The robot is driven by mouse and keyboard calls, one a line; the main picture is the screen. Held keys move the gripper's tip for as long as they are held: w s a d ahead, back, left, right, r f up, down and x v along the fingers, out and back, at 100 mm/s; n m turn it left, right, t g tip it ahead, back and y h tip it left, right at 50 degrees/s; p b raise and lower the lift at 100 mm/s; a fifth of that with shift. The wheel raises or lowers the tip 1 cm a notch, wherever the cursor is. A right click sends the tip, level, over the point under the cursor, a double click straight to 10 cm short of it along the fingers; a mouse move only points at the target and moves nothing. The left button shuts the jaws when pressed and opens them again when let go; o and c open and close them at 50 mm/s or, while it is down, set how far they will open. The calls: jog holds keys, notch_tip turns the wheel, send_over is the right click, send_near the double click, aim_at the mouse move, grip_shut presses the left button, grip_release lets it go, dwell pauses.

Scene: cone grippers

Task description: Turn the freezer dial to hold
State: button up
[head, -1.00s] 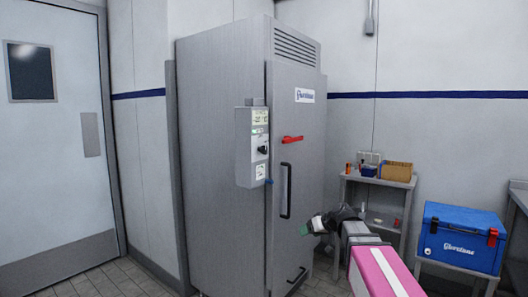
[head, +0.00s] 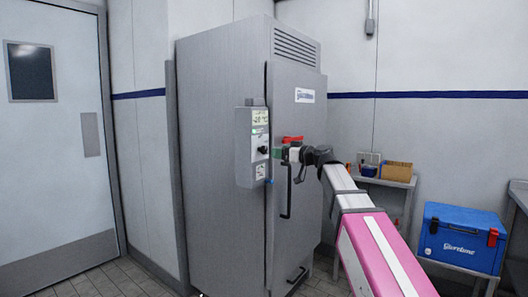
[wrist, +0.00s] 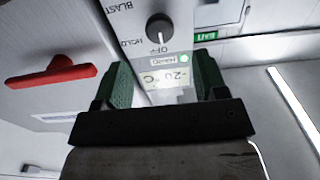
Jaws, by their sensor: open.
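The freezer's grey control box (head: 243,148) is on the side of the tall metal freezer (head: 220,100). Its black dial (head: 263,150) also shows in the wrist view (wrist: 159,28), with HOLD, OFF and BLAST printed around it. The dial's white mark points at OFF. My gripper (head: 279,153) is in front of the freezer door, just right of the dial. In the wrist view my gripper (wrist: 164,70) has its green fingers apart with nothing between them. The dial lies beyond the fingertips, apart from them.
A red handle (head: 293,139) on the freezer door is close to my gripper and shows in the wrist view (wrist: 50,72). A black door handle (head: 286,190) is below. A shelf with small boxes (head: 396,170) and a blue cooler (head: 460,235) stand at right.

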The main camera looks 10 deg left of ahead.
aim_at(265, 150)
jog(key=x, duration=0.8)
jog(key=shift+w+a, duration=0.2)
jog(key=shift+a, duration=0.05)
jog(key=c, duration=0.9)
